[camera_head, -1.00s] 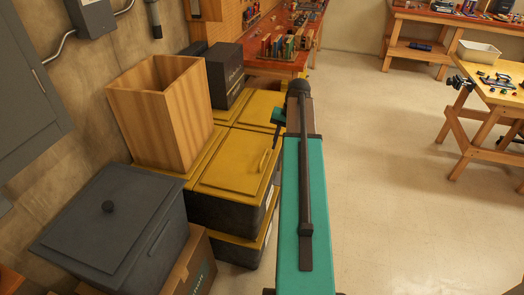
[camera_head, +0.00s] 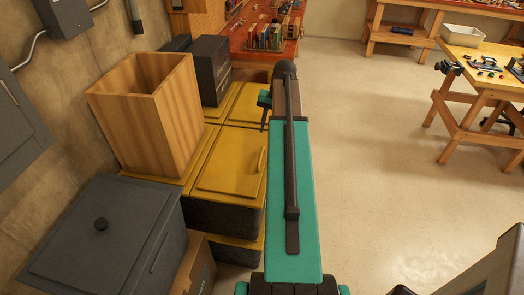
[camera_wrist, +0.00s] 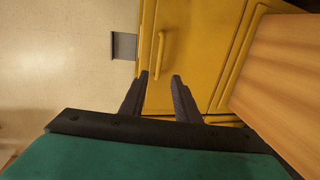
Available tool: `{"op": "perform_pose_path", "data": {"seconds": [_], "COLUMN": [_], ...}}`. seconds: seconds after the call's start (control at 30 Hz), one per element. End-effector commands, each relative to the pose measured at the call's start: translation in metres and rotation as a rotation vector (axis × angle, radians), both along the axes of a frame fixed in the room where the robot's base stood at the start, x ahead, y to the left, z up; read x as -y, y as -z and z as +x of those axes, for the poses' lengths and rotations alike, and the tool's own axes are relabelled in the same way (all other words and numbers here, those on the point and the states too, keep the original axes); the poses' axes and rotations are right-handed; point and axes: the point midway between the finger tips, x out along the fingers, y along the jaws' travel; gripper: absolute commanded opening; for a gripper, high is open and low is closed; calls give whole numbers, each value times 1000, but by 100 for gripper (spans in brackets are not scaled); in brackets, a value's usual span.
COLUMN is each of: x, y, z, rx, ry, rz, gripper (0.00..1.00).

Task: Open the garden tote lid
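A yellow-lidded dark tote (camera_head: 222,220) stands in the middle left of the head view, its lid closed. A yellow bar handle (camera_head: 262,159) is on the lid's right side; the handle also shows in the wrist view (camera_wrist: 159,54). My gripper (camera_wrist: 160,78) is open and empty, its two dark fingers pointing toward the lid and handle, apart from the handle in that picture. In the head view my gripper (camera_head: 264,112) is partly hidden by my arm, beyond the handle. A grey tote (camera_head: 125,225) with a closed, knobbed lid stands nearer, at lower left.
An open wooden box (camera_head: 150,110) and a black box (camera_head: 210,70) stand on neighbouring yellow lids. A cardboard box (camera_head: 200,268) is beside the grey tote. A red workbench (camera_head: 262,18) is beyond. The floor (camera_head: 370,170) at right is clear up to a wooden table (camera_head: 480,75).

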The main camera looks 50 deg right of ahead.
Motion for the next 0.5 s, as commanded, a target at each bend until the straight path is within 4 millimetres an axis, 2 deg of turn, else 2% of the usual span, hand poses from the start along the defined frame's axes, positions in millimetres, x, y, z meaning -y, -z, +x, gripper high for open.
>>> {"op": "perform_pose_path", "data": {"seconds": [0.27, 0.5], "x": [0, -2], "y": [4, 20], "z": [0, 3], "rx": [0, -1], "ry": [1, 2], "rz": [0, 2], "gripper": [29, 29]}}
